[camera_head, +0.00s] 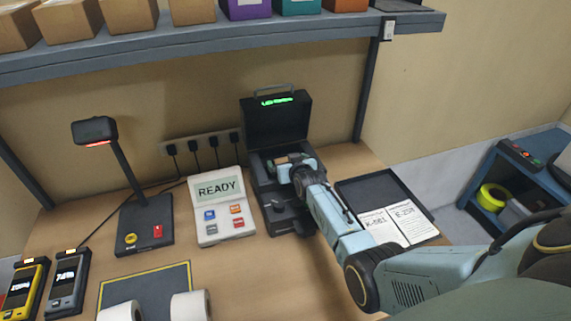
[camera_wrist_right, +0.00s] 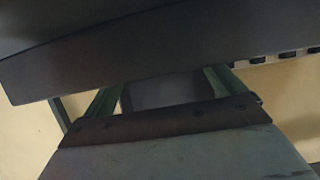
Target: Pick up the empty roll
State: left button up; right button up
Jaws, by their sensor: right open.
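A black printer (camera_head: 262,193) stands open on the table, its lid (camera_head: 277,119) raised and showing green lit text. My right gripper (camera_head: 283,166) is open inside the printer's open body. A small brownish piece shows at the gripper's fingers; I cannot tell whether it is the empty roll. In the right wrist view, the two greenish fingers of the gripper (camera_wrist_right: 160,92) stand apart, and a dark surface fills the space above them. No empty roll can be made out there. My left gripper is not in view.
A READY panel (camera_head: 218,207) and a scanner on a stand (camera_head: 146,222) are left of the printer. White rolls (camera_head: 191,305) are at a dark mat (camera_head: 145,286). A black tray (camera_head: 375,188) with label cards is to the right. A shelf (camera_head: 220,43) overhangs behind.

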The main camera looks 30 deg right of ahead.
jog(key=c, duration=1)
jog(key=shift+c, duration=0.2)
jog(key=shift+r, duration=0.1)
